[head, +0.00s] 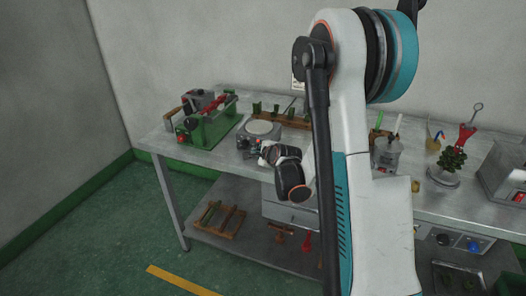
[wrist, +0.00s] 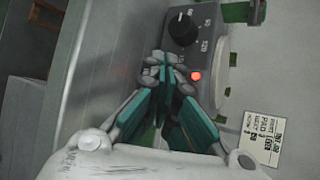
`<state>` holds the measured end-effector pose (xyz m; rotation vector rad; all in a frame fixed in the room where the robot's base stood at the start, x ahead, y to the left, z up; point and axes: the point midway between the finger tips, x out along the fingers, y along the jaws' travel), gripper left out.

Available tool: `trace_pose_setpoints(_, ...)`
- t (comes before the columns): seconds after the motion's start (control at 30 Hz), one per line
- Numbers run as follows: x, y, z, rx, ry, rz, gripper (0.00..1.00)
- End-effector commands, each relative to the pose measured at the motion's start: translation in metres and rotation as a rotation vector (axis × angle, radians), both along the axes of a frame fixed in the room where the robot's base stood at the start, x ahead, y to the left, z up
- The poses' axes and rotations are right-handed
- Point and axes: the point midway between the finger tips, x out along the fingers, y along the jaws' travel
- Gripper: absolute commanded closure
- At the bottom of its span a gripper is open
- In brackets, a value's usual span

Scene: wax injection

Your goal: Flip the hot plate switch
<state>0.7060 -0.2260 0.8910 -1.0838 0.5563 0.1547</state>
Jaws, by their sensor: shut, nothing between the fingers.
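The hot plate (head: 262,129) is a grey box with a round pale top, standing on the metal table left of my arm. In the wrist view, the hot plate's front (wrist: 207,47) shows a black knob (wrist: 182,27) with white marks and a small glowing red spot (wrist: 196,76). I cannot tell whether the red spot is a lamp or the switch. My gripper (wrist: 165,62) is shut and empty, its teal fingers together at the hot plate's front, left of the red spot. I cannot tell whether the tips touch; they may hide part of the front.
A green device with a red roller (head: 212,122) stands left of the hot plate, and a wooden rack (head: 283,116) behind it. A paper label (wrist: 262,139) shows in the wrist view.

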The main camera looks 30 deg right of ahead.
Motion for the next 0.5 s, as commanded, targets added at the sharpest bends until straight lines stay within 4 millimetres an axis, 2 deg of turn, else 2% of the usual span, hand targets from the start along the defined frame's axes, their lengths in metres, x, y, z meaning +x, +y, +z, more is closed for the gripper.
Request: trace_pose_setpoints(0.5, -0.009, 0.011, 0.002, 0.000, 0.000, 0.000, 1.00)
